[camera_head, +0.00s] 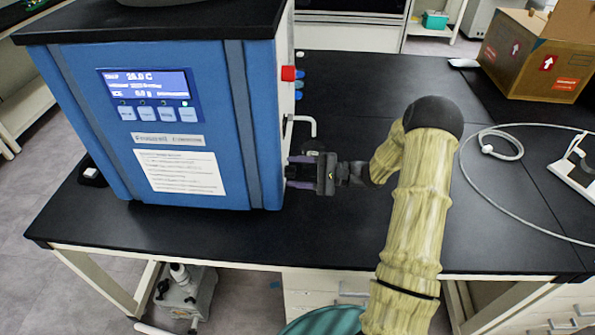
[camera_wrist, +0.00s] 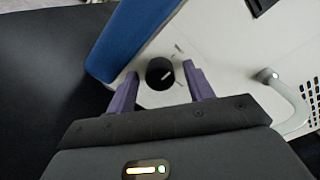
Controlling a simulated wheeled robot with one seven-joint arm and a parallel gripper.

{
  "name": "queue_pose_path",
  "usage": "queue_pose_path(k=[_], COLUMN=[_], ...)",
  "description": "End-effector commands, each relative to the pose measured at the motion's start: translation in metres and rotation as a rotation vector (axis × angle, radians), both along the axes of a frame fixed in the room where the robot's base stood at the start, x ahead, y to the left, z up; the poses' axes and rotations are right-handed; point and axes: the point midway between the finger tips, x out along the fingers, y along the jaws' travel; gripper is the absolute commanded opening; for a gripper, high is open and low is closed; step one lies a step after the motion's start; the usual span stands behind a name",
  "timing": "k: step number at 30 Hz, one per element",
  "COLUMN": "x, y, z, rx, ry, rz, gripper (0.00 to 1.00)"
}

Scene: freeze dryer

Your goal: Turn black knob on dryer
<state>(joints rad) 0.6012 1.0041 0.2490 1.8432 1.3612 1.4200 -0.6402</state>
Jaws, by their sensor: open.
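The freeze dryer (camera_head: 215,110) is a blue box with a lit display, standing on the black table. My gripper (camera_wrist: 161,88) is open, with one purple finger on each side of the knob and visible gaps between. The fingertips are about level with the knob in the picture; I cannot tell the depth. In the head view, my gripper (camera_head: 290,172) is beside the dryer's right side, low down, and the knob is hidden there.
A bent white pipe (camera_head: 305,122) sticks out of the dryer's side above my gripper; it also shows in the wrist view (camera_wrist: 290,100). A red knob (camera_head: 290,73) sits higher up. A cardboard box (camera_head: 535,55) and a white cable (camera_head: 480,185) lie to the right. The table between is clear.

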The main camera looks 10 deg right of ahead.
Motion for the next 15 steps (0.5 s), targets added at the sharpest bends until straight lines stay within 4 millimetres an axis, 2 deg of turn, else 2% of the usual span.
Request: queue_pose_path(k=[2, 8, 15], x=[0.0000, -0.0001, -0.0003], y=[-0.0001, -0.0003, -0.0004], z=[0.0000, 0.0000, 0.0001], rx=[0.000, 0.000, 0.002], ry=[0.000, 0.000, 0.009], rz=[0.000, 0.000, 0.001], gripper=[0.48, 0.09, 0.07])
